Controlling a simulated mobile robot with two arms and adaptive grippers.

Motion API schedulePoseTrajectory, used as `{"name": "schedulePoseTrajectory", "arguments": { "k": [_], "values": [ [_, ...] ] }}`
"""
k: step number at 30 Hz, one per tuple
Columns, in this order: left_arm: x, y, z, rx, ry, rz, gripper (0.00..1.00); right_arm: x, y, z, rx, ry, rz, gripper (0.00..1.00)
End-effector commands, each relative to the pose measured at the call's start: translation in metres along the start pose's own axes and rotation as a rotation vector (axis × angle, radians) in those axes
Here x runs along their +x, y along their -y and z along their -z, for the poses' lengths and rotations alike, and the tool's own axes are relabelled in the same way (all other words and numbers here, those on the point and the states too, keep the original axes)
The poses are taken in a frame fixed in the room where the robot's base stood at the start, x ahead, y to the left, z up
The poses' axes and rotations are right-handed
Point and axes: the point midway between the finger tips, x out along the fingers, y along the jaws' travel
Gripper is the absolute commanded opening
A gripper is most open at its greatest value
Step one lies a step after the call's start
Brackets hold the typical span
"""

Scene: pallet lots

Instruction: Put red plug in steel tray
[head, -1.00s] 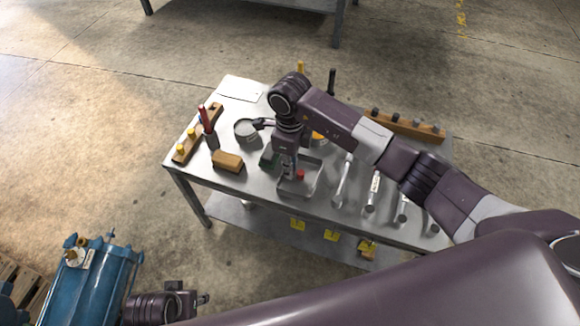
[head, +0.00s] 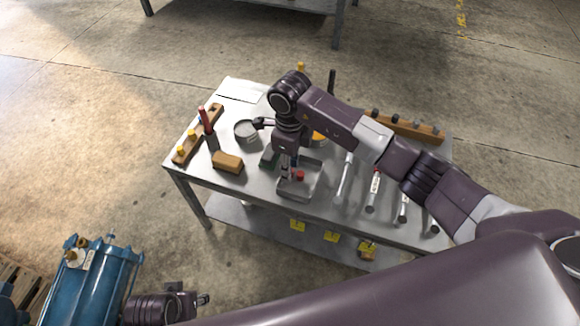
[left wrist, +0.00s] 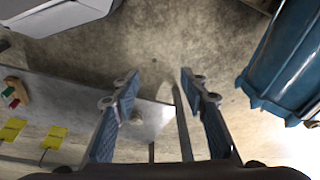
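The steel tray (head: 312,190) lies on the metal workbench, near its front edge. The red plug (head: 299,176) shows inside the tray's outline, at its middle. My right gripper (head: 287,174) points down over the tray's left part, just left of the red plug. Its fingers are small and partly hidden by my wrist, so I cannot tell whether they are open or shut or touch anything. My left gripper (head: 203,299) is away from the bench at the lower left. In the left wrist view its two fingers (left wrist: 160,97) stand wide apart with nothing between them.
A wooden block (head: 228,162), a round metal dish (head: 246,131) and a wooden rack (head: 187,147) with yellow pegs are left of the tray. Several metal tools (head: 373,190) lie to its right. A long wooden rack (head: 405,127) stands behind them. A blue machine (head: 90,285) is near my left gripper.

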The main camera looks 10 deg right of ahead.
Motion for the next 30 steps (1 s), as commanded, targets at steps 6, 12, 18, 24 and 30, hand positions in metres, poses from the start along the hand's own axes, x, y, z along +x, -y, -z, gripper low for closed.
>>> {"name": "schedulePoseTrajectory", "arguments": {
  "k": [6,12,18,24,30],
  "values": [
    [0.026,-0.001,-0.012,0.003,0.022,-0.002,0.4,-0.051,0.003,-0.001,0.0,0.004,0.008,0.3],
    [0.042,-0.002,-0.021,0.005,0.031,-0.004,0.4,-0.091,0.002,-0.001,-0.001,0.004,0.005,0.3],
    [0.05,-0.003,-0.026,0.005,0.034,-0.005,0.4,-0.112,0.001,0.0,0.001,0.003,0.004,0.3],
    [0.052,-0.003,-0.027,0.006,0.034,-0.005,0.4,-0.115,0.001,0.0,0.0,0.001,0.002,0.3],
    [0.052,-0.003,-0.027,0.006,0.035,-0.005,0.4,-0.115,0.001,0.0,0.001,0.002,0.002,0.3]
  ]
}}
